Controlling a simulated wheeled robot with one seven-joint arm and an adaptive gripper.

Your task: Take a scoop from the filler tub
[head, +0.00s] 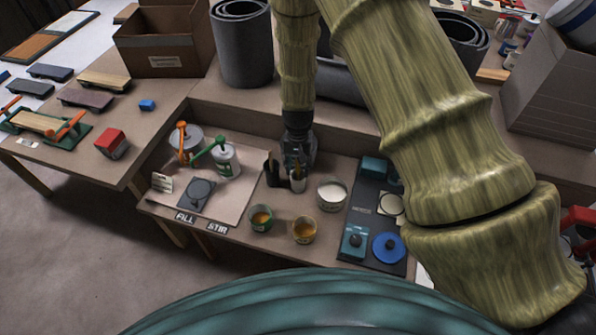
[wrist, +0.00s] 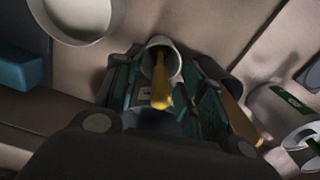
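My gripper (head: 297,168) points down over a small pale cup (head: 298,184) on the bench. In the wrist view, my gripper (wrist: 160,75) has its fingers spread on either side of a yellow handle (wrist: 160,88) that stands out of the pale cup (wrist: 163,42). I see a gap between the fingers and the handle; what the handle belongs to is hidden in the cup. A round tub with white contents (head: 331,195), probably the filler tub, stands just right of the gripper. It also shows at the top left of the wrist view (wrist: 84,18).
Two small pots with orange contents, one green (head: 260,218) and one yellow (head: 304,230), stand in front. A dark mat (head: 365,220) with teal and blue pieces lies right. Cans with orange and green tools stand left.

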